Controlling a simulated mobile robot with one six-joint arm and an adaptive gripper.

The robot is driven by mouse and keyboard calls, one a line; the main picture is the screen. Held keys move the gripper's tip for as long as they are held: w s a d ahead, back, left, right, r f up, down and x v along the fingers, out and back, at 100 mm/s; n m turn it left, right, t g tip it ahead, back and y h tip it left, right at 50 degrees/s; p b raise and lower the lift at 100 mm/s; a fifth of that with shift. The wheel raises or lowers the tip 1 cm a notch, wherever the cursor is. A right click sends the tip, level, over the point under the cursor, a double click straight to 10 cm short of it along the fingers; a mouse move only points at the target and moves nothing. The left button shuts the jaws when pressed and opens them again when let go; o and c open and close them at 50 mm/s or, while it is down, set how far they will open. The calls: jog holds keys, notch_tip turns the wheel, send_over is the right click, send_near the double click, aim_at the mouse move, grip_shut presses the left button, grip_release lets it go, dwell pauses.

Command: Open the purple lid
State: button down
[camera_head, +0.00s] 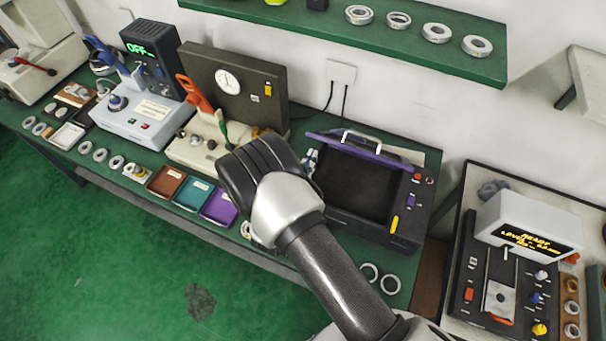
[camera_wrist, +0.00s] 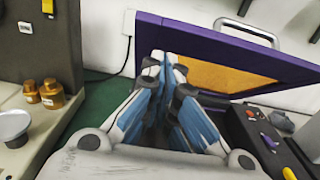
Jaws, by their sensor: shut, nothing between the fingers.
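The purple lid (camera_head: 390,158) stands raised at the back of a black box (camera_head: 403,226) on the green bench, with the box's dark inside exposed. A silver handle (camera_head: 361,136) is on the lid. In the wrist view the lid (camera_wrist: 184,34) is tilted up, with an orange panel inside its purple frame and the handle (camera_wrist: 247,30) at its top. My gripper (camera_wrist: 165,60) is shut and empty, its fingertips overlapping the lid's left end in the picture; I cannot tell whether they touch. In the head view my wrist hides most of the gripper.
A beige device with a gauge box (camera_head: 232,85) and orange lever stands left of the black box. Brown, teal and purple trays (camera_head: 219,207) lie at the front edge. Rings (camera_head: 380,278) lie before the black box. A grey display unit (camera_head: 528,225) stands at right. A green shelf (camera_head: 330,30) hangs above.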

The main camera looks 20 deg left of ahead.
jog(key=shift+w+r, duration=0.85)
jog(key=shift+r, duration=0.05)
jog(key=shift+r, duration=0.1)
jog(key=w+r+g+p, duration=0.3)
jog(key=w+r, duration=0.2)
jog(key=w, duration=0.5)
jog(key=w+r+g+p, duration=0.3)
jog(key=w+r, duration=0.3)
jog(key=w, duration=0.4)
jog(key=shift+d, duration=0.35)
jog(key=shift+w, duration=0.1)
